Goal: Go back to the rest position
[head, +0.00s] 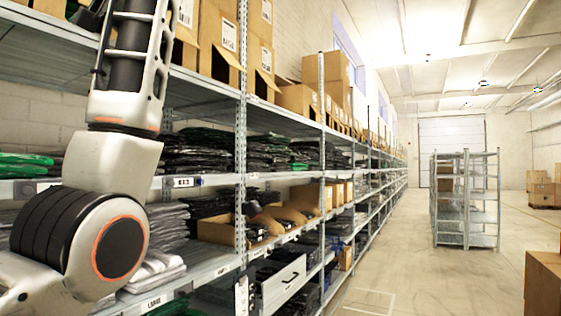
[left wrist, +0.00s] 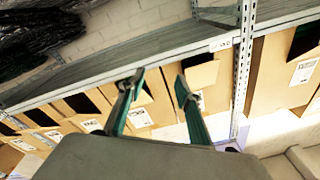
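My left arm fills the left side of the head view, raised in front of the shelving; its gripper is outside that view. In the left wrist view my left gripper (left wrist: 157,88) has its two fingers spread apart with nothing between them. Behind the fingers are a grey shelf edge (left wrist: 120,65) and a row of cardboard boxes (left wrist: 155,98). I cannot tell how far the fingers are from the boxes. My right gripper shows in neither view.
Long shelving (head: 240,130) runs along the left with boxes on top and folded dark garments (head: 200,152) below. A cardboard bin (head: 232,232) sits on a lower shelf. A metal rack (head: 466,198) stands in the open floor. A cardboard box (head: 543,290) is at the lower right.

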